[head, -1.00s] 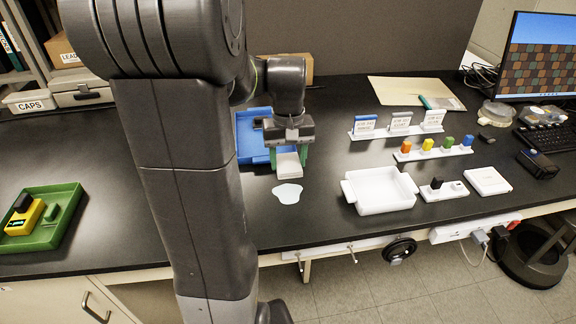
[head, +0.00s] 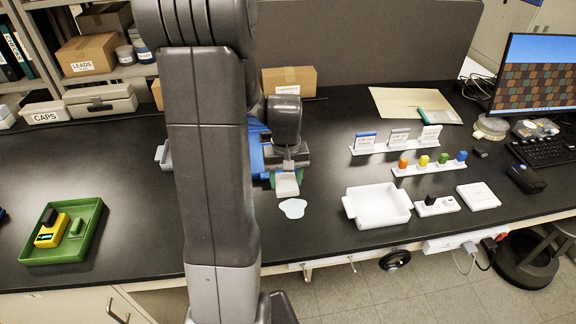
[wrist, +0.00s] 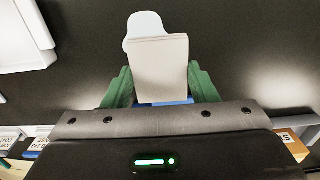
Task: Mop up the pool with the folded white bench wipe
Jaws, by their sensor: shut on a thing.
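The pool (head: 293,208) is a small pale, irregular patch on the black bench, in front of my gripper in the head view. It also shows in the wrist view (wrist: 143,25), partly hidden behind the wipe. The folded white bench wipe (head: 287,184) is a thick off-white block, seen large in the wrist view (wrist: 160,68). My gripper (wrist: 161,92) has green fingers and is shut on the wipe, one finger at each side. In the head view my gripper (head: 287,176) is just behind the pool. I cannot tell whether the wipe touches the bench.
A blue tray (head: 256,150) stands behind my gripper, partly hidden by my arm. A white tray (head: 378,206) stands to the right of the pool. A green tray (head: 88,232) with a yellow device lies far left. The bench in front of the pool is clear.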

